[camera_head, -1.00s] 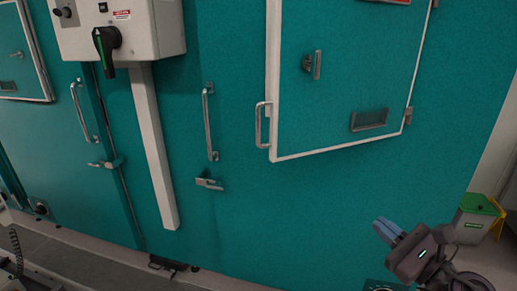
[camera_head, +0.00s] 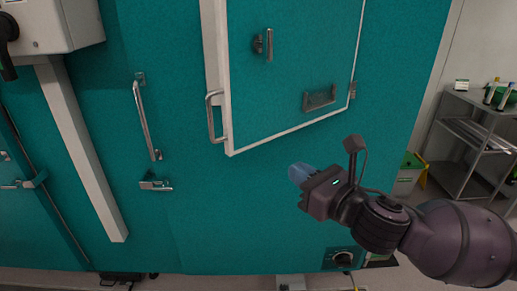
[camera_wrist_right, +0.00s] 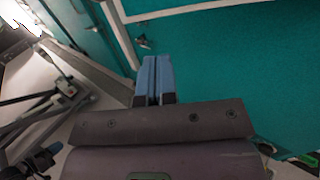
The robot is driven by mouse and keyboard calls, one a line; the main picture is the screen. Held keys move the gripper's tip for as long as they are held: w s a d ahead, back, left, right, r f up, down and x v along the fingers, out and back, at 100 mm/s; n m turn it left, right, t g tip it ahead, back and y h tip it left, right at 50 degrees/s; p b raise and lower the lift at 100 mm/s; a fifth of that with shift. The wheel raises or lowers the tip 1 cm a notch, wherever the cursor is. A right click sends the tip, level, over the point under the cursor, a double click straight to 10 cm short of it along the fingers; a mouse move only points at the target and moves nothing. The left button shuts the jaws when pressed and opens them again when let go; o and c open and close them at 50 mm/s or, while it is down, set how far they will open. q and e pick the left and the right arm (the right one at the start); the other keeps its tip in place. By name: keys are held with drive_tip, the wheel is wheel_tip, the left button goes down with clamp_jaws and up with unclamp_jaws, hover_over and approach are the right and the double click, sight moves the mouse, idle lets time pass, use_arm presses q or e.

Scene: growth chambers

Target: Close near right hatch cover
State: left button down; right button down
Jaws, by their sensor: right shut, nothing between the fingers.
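The near right hatch cover (camera_head: 290,70) is a teal panel with a white border, in the upper middle of the head view. Its lower edge slants up to the right and its thick white left edge shows, so it looks ajar, swung out from the hinge (camera_head: 352,90) side at right. A metal handle (camera_head: 214,116) is at its left edge, and a latch (camera_head: 264,43) and a recessed pull (camera_head: 319,98) are on its face. My right gripper (camera_head: 299,174) is below the cover, apart from it in the picture. Its blue fingertips (camera_wrist_right: 153,80) are together and empty. My left gripper is not seen.
The teal chamber wall (camera_head: 230,220) has a long door handle (camera_head: 146,120) and a latch (camera_head: 155,182) left of the cover. A grey control box (camera_head: 55,25) is at upper left.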

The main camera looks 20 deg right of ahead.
sight(254, 144)
drive_tip(key=x, duration=1)
drive_tip(key=shift+w+a, duration=0.1)
drive_tip(key=shift+w, duration=0.2)
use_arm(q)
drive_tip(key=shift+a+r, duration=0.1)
use_arm(e)
drive_tip(key=shift+w+a, duration=0.25)
drive_tip(key=shift+w, duration=0.3)
drive_tip(key=shift+w, duration=0.1)
